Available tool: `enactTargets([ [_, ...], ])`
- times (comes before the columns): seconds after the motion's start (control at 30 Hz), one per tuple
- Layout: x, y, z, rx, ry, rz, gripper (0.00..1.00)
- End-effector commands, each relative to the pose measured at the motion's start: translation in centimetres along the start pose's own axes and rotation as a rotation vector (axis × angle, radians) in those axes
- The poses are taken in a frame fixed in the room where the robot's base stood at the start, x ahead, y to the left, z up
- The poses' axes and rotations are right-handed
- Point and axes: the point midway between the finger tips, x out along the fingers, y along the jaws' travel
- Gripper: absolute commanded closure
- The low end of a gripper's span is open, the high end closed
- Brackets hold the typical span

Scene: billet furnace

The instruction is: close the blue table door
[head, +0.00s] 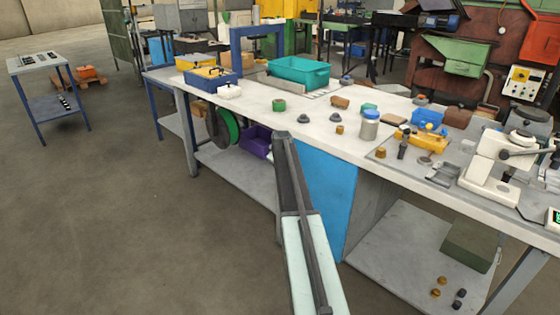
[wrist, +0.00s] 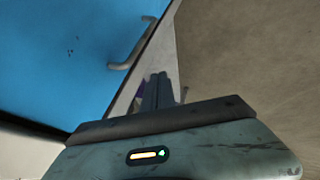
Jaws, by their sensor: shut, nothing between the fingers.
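The blue table door (head: 328,200) is a flat blue panel under the front edge of the long workbench. My arm hides its left part in the head view. In the wrist view the door (wrist: 70,55) fills the upper left, with a grey bar handle (wrist: 133,45) near its right edge. My gripper (wrist: 157,78) is shut and empty, pointing along the door's edge just below and right of the handle. I see no clear contact with the door or handle. I cannot tell how far the door stands open.
The workbench top (head: 310,115) carries a teal bin (head: 298,72), a jar (head: 369,128) and a white microscope-like device (head: 492,165). A purple bin (head: 256,142) and a green reel (head: 228,128) sit under it at left.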

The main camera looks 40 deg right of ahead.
Motion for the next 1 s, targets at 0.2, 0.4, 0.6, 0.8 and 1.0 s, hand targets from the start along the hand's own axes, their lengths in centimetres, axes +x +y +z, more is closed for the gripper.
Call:
enactTargets([
  [0.2,-6.1,-1.1,-1.1,-0.001,0.000,0.000,1.00],
  [0.4,-10.1,-1.6,-1.5,0.001,0.000,0.000,1.00],
  [0.6,-10.4,-1.9,-1.4,0.001,0.000,0.000,1.00],
  [0.8,-10.3,-2.0,-1.5,-0.001,0.001,-0.001,1.00],
  [1.0,-13.4,-7.6,-8.7,-0.080,0.043,-0.043,1.00],
])
